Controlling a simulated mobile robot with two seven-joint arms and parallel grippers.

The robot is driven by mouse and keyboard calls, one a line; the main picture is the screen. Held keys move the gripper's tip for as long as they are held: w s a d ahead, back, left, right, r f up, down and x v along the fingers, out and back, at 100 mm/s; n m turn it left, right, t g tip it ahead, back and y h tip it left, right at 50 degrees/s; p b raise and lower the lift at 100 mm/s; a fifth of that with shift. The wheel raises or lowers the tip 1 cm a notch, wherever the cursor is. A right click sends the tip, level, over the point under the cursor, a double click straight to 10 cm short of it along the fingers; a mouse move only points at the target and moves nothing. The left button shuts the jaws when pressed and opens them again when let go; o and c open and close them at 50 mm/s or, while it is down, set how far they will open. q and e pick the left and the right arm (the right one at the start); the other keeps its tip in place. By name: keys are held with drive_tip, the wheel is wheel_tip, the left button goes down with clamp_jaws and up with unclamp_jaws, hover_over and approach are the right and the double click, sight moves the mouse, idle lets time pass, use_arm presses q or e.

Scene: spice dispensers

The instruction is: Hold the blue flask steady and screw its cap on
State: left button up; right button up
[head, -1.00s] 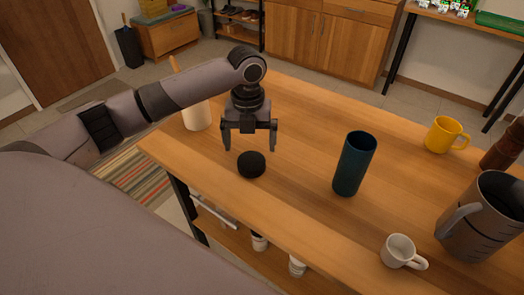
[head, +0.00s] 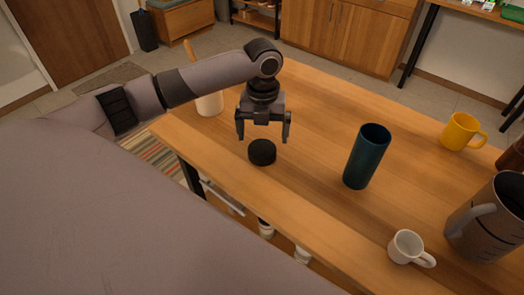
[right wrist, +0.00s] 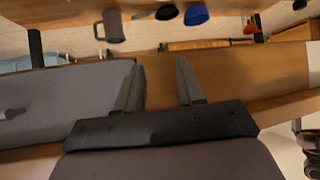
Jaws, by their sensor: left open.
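The blue flask (head: 366,158) stands upright and open-topped on the wooden table, right of centre in the head view. The black round cap (head: 262,153) lies on the table to its left, near the front edge. My left gripper (head: 263,139) points down over the cap, its two fingers open and apart, with nothing between them. I cannot tell the exact height of the fingertips above the cap. My right gripper (right wrist: 157,82) shows in the right wrist view with its fingers apart and empty. It is outside the head view.
A white cup (head: 406,247) and a grey pitcher (head: 485,222) stand right of the flask, near the front. A yellow mug (head: 460,131) stands farther back. A white crock (head: 209,103) is behind my left arm. The table between cap and flask is clear.

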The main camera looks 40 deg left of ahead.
sight(262, 147)
use_arm(q)
wheel_tip(262, 147, down, 5)
drive_tip(key=shift+s+f, duration=0.1)
drive_tip(key=shift+s, duration=0.05)
idle(0.4)
drive_tip(key=c, duration=1)
